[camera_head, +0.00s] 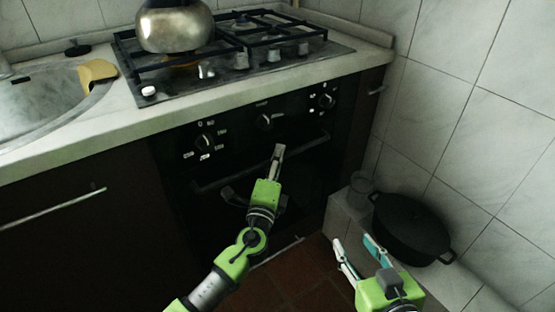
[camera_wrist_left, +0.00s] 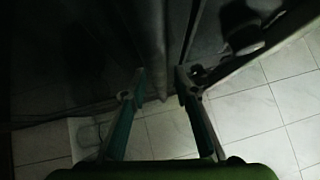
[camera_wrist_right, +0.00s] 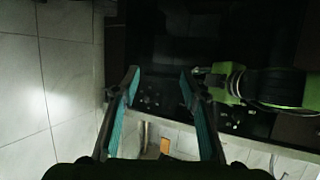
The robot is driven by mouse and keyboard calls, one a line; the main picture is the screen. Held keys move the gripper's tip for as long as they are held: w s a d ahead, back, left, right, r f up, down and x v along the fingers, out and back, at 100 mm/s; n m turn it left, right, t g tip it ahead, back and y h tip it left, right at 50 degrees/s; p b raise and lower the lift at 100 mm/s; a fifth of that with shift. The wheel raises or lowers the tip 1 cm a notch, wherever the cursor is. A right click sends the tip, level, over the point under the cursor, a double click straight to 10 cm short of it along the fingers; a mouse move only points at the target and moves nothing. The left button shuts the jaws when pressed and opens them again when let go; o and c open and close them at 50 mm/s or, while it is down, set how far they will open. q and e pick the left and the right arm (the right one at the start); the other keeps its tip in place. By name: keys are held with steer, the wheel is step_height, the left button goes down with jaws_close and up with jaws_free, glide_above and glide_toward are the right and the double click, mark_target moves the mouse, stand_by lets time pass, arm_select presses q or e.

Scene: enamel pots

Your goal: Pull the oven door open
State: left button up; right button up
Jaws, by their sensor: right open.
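The black oven (camera_head: 262,165) sits under the counter, and its door looks closed. The dark door handle (camera_head: 212,184) runs across the door below the knobs. My left gripper (camera_head: 279,151) is at the handle, right of its middle, seen edge-on. In the left wrist view its fingertips (camera_wrist_left: 160,72) stand apart, with a dark upright strip between them. It is too dark to tell whether the fingers press on the handle. My right gripper (camera_head: 355,246) is open and empty, low and right of the oven; it also shows in the right wrist view (camera_wrist_right: 159,72).
A black pot (camera_head: 410,228) and a glass jar (camera_head: 361,183) stand on a low ledge by the tiled wall, close to my right gripper. A kettle (camera_head: 175,28) stands on the gas hob (camera_head: 325,52). Tiled floor (camera_head: 300,274) shows in front of the oven.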

arm_select(q)
steer(key=shift+c, duration=0.4)
jaws_close()
